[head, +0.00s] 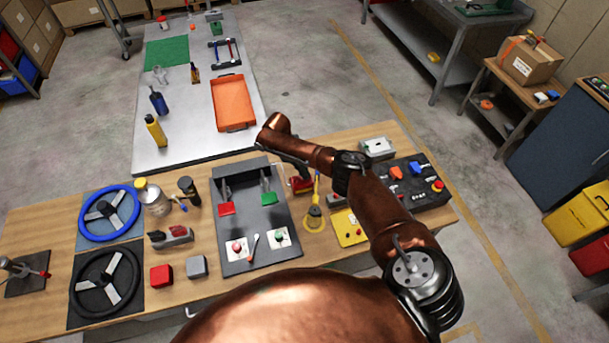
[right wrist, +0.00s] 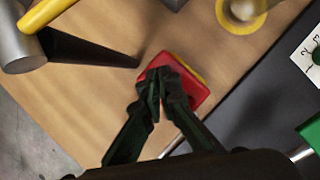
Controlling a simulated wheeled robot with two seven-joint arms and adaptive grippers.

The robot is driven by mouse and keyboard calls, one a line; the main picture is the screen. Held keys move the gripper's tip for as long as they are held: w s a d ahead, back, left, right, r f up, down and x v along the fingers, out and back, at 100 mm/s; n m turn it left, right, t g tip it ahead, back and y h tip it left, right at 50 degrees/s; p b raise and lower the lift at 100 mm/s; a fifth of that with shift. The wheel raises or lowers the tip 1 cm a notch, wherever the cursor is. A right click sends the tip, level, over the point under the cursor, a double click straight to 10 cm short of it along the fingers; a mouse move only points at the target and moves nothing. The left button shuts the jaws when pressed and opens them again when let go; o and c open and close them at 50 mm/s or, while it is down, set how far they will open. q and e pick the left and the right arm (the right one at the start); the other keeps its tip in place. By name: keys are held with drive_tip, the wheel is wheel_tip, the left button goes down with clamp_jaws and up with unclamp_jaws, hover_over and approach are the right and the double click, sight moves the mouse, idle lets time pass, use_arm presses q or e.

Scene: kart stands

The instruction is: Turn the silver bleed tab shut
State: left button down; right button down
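My right arm reaches across the bench in the head view, and its gripper (head: 300,176) points down over a small red block (head: 301,186). In the right wrist view, the dark fingers (right wrist: 160,82) are together right over the red block (right wrist: 190,85), which has a yellow edge. I cannot make out the silver bleed tab; the fingers cover the middle of the red block, and I cannot tell whether anything thin is between them. My left gripper is not in view.
The dark tray (head: 246,250) with red and green levers lies close to the left of the red block. A yellow plate (head: 349,229) and a dark control panel (head: 412,190) lie to the right.

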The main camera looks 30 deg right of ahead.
drive_tip(key=m+y+b, duration=0.1)
drive_tip(key=m, duration=0.1)
drive_tip(key=m+y+b, duration=0.1)
drive_tip(key=m+b, duration=0.1)
drive_tip(key=m, duration=0.1)
drive_tip(key=shift+w+d+f+m+g, duration=0.15)
drive_tip(key=shift+m+g, duration=0.15)
drive_tip(key=shift+g, duration=0.1)
drive_tip(key=shift+d+m+y+b, duration=0.2)
drive_tip(key=shift+m+y+b, duration=0.55)
drive_tip(key=shift+m, duration=1.25)
drive_tip(key=shift+w+r, duration=0.1)
drive_tip(key=shift+r, duration=0.1)
drive_tip(key=c, duration=2.2)
unclamp_jaws()
